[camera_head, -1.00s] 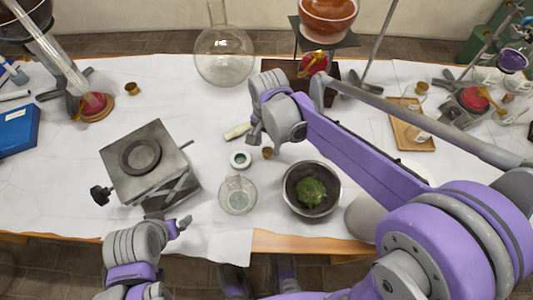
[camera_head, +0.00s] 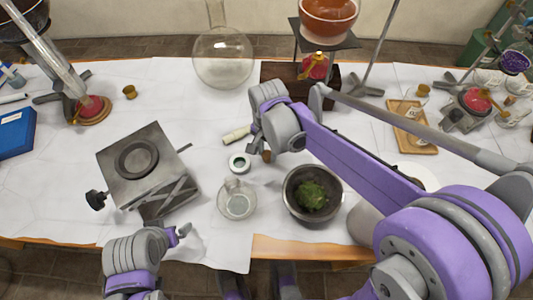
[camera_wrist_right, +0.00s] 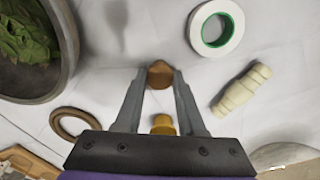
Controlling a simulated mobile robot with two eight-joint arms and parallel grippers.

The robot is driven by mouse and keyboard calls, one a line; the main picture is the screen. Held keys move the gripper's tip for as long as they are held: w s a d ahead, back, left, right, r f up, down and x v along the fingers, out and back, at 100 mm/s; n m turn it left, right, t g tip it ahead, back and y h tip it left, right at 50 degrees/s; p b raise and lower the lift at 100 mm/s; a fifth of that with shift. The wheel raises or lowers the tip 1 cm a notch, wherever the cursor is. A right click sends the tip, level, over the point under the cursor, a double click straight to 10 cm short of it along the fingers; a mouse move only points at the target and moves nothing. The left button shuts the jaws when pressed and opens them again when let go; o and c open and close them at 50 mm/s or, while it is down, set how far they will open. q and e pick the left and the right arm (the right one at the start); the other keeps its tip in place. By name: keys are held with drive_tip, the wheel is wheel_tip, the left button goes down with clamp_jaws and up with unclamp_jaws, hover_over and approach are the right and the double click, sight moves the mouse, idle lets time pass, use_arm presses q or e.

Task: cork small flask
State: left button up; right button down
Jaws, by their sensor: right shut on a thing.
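The small clear glass flask (camera_head: 237,203) stands upright on the white-covered table near its front edge, left of the dark bowl. A small brown cork (camera_head: 266,156) is behind it and slightly right. My right gripper (camera_head: 258,152) is down at the cork. In the right wrist view the cork (camera_wrist_right: 160,75) sits between the fingertips of my right gripper (camera_wrist_right: 158,76), which is shut on it. My left gripper (camera_head: 183,231) is low at the front, below the metal stand; its jaw opening is not clear. The flask does not show in the wrist view.
A white ring with a green inside (camera_head: 240,163) and a pale ribbed piece (camera_head: 236,135) lie close to the cork. The dark bowl (camera_head: 291,208) with green matter stands right of the flask. A metal jack stand (camera_head: 174,187) is at left. A large round flask (camera_head: 223,65) stands behind.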

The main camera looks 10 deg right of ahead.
sight(268, 154)
use_arm(q)
drive_tip(key=shift+r, duration=0.1)
use_arm(e)
drive_tip(key=shift+r, duration=0.1)
use_arm(q)
drive_tip(key=shift+w+r+p, duration=0.1)
drive_tip(key=shift+r+p, duration=1.3)
use_arm(e)
drive_tip(key=shift+r, duration=1.7)
